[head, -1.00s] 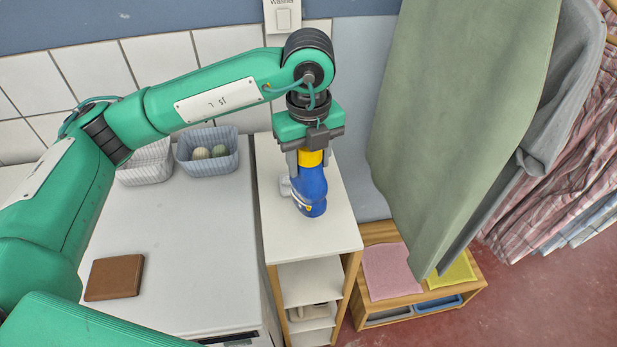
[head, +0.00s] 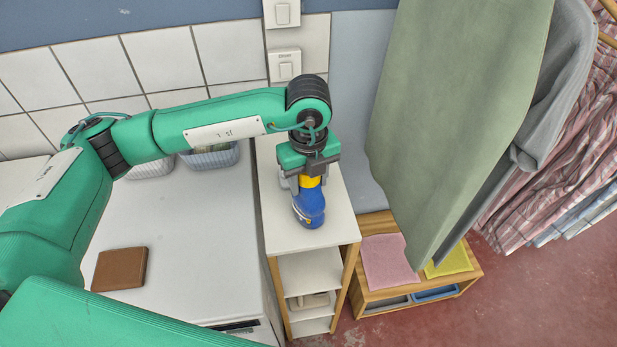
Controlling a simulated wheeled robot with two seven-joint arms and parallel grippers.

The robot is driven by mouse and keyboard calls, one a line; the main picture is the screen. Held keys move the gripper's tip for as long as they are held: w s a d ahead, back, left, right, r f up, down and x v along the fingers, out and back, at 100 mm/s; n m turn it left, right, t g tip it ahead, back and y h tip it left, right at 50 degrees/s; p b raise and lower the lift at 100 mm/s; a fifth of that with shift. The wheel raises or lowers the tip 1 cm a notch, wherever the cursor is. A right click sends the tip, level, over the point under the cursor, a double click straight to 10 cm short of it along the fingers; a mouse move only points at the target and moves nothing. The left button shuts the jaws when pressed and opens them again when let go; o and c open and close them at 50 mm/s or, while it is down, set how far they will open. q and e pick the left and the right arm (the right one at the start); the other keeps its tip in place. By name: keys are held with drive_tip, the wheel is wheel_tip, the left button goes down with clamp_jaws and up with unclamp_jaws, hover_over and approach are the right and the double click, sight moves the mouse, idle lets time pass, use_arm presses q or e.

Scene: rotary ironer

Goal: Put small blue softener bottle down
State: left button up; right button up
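The small blue softener bottle (head: 309,206) with a yellow cap hangs below my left gripper (head: 308,180). The gripper points down and its fingers are closed around the bottle's upper part by the cap. The bottle looks upright, over the white top of a narrow shelf unit (head: 283,232). I cannot tell whether its base touches that top. My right gripper is not in view.
A white worktop (head: 195,240) on the left carries a brown box-like block (head: 120,269) and baskets (head: 212,157), partly hidden by my arm. A green ironing board (head: 455,110) stands close on the right.

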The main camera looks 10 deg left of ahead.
use_arm(q)
drive_tip(key=o, duration=0.4)
drive_tip(key=shift+o, duration=0.2)
drive_tip(key=shift+r, duration=0.2)
wheel_tip(320, 180, up, 10)
drive_tip(key=b, duration=0.3)
drive_tip(key=shift+r+b, duration=0.25)
drive_tip(key=shift+b, duration=0.1)
drive_tip(key=shift+r, duration=0.65)
